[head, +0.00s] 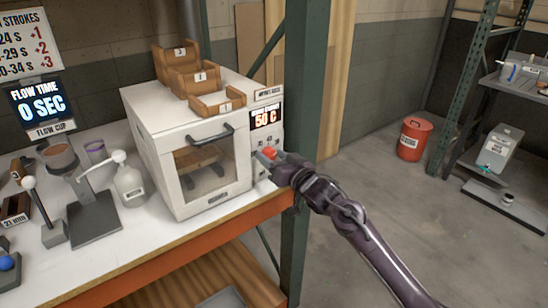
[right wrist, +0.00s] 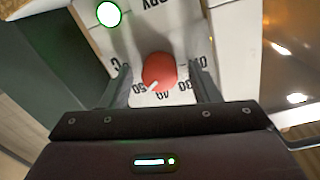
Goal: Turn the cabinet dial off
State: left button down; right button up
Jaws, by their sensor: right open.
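The white cabinet (head: 170,150) stands on the bench with its windowed door shut. Its display (head: 267,116) reads 50 C. The red dial (head: 269,153) is on the cabinet's front panel, below the display. In the right wrist view the dial (right wrist: 159,72) has a white pointer mark aimed down and left, toward the printed 50. My right gripper (right wrist: 162,85) is open, with one finger on each side of the dial. I cannot tell whether the fingers touch it. In the head view the right gripper (head: 274,160) is at the panel and partly covers it. My left gripper is not in view.
A green post (head: 302,120) stands just right of the cabinet, close to my right arm. Wooden bins (head: 185,70) sit on the cabinet. A pump bottle (head: 128,183) is left of it. A round green light (right wrist: 108,14) shows near the dial.

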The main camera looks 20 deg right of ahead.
jog(key=c, duration=1)
